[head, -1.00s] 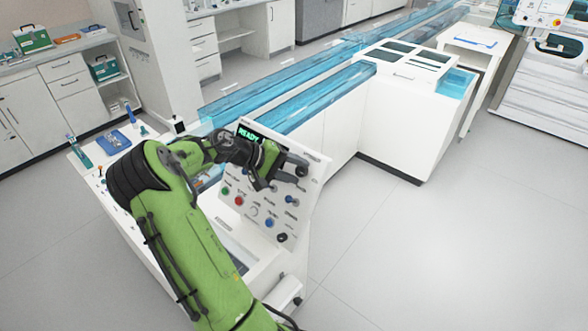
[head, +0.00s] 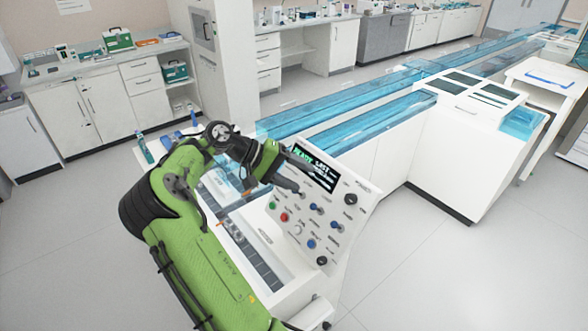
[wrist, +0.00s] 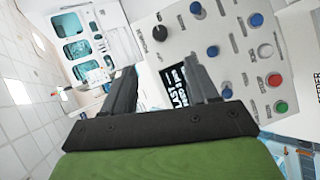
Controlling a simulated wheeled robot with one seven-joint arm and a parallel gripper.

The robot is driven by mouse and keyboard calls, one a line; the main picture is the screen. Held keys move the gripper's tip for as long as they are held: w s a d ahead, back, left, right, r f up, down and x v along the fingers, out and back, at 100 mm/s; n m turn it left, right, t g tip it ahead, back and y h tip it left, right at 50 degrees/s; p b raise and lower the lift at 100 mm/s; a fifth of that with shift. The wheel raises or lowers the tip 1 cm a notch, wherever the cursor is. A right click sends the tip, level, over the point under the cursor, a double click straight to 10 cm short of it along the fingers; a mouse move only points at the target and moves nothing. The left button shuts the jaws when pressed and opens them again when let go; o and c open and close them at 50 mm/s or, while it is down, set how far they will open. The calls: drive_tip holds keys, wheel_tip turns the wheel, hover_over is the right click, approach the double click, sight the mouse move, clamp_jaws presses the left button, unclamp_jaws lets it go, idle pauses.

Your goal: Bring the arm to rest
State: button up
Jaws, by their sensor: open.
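My green arm reaches up from the bottom of the head view and bends over the white control panel (head: 345,205). I cannot tell whether a fingertip touches the panel.
A blue clear-covered track (head: 350,125) runs back to the right behind the panel. A white cabinet (head: 455,160) stands at its right side. Benches with drawers (head: 85,105) line the back left. Floor at the right (head: 450,280) is clear.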

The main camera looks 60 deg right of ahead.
drive_tip(key=shift+w+a+r, duration=0.25)
drive_tip(key=shift+w, duration=0.1)
idle(0.4)
drive_tip(key=w+a+r+n+t+y+b, duration=0.15)
drive_tip(key=a+n+t+y, duration=0.35)
drive_tip(key=a+t, duration=1.2)
drive_tip(key=s+a+n+b, duration=0.1)
drive_tip(key=s+a+n, duration=0.2)
drive_tip(key=a, duration=0.7)
drive_tip(key=s+a+n+g+y, duration=0.1)
drive_tip(key=s+a+n, duration=0.1)
drive_tip(key=a, duration=0.9)
drive_tip(key=shift+s+f+n+b, duration=0.3)
drive_tip(key=shift+s+n+b, duration=0.1)
drive_tip(key=shift+s, duration=0.25)
